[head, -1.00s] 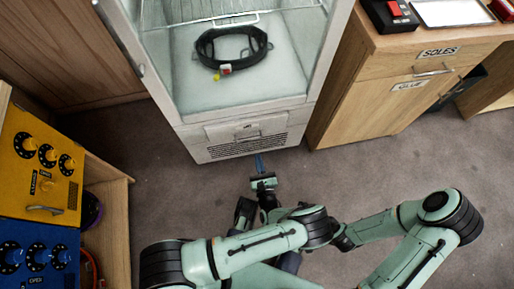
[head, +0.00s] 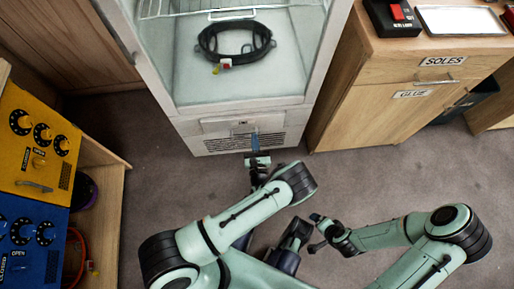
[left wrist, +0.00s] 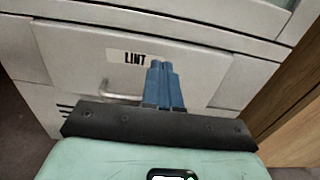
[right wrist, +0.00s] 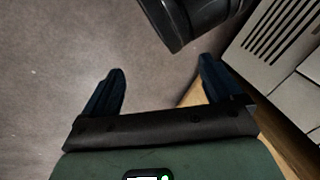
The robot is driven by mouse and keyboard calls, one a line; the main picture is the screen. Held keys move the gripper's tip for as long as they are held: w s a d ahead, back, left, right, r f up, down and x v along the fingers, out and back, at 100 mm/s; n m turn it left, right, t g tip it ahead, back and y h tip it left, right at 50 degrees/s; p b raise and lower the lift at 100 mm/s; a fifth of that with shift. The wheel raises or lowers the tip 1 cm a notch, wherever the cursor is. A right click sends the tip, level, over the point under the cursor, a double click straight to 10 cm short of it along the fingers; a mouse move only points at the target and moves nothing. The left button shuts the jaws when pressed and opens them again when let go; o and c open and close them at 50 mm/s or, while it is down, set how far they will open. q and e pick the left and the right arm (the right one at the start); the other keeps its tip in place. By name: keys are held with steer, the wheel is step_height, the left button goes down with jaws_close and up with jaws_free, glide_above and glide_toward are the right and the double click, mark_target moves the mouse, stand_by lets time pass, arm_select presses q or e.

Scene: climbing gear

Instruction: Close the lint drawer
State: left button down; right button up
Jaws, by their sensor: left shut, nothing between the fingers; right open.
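The lint drawer (head: 214,126) is a pale panel low on the white cabinet, above the vent slats. In the left wrist view its front (left wrist: 75,60) fills the middle, with a LINT label and a small bar handle (left wrist: 106,90). I cannot tell how far it stands out from the cabinet. My left gripper (head: 255,137) is shut and empty, its blue fingers (left wrist: 163,72) pointing at the drawer front, right of the handle; contact is unclear. My right gripper (right wrist: 163,82) is open and empty over the floor.
A wooden cabinet (head: 385,95) labelled SOLES and GLUE stands close on the right. Yellow and blue dial panels (head: 38,150) are at the left. The white cabinet's glass-fronted compartment holds a black harness-like ring (head: 237,44). Grey carpet (head: 160,170) is clear between.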

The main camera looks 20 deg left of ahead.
mark_target(252, 118)
arm_select(q)
steer(key=b+x, duration=0.1)
steer(key=x, duration=0.5)
steer(key=shift+f, duration=0.1)
steer(key=shift+w+a, duration=0.2)
steer(key=shift+w, duration=0.25)
arm_select(e)
steer(key=shift+w+d+f, duration=0.3)
steer(key=shift+w+f, duration=0.05)
steer(key=shift+f, duration=0.2)
steer(key=shift+w+d+f, duration=0.3)
steer(key=shift+w+f, duration=0.05)
steer(key=shift+f, duration=0.15)
arm_select(q)
steer(key=shift+b+x, duration=0.4)
steer(key=shift+x, duration=0.85)
steer(key=shift+r, duration=0.25)
arm_select(e)
steer(key=shift+s+d+f, duration=0.1)
steer(key=shift+s+f, duration=0.2)
steer(key=shift+s, duration=0.1)
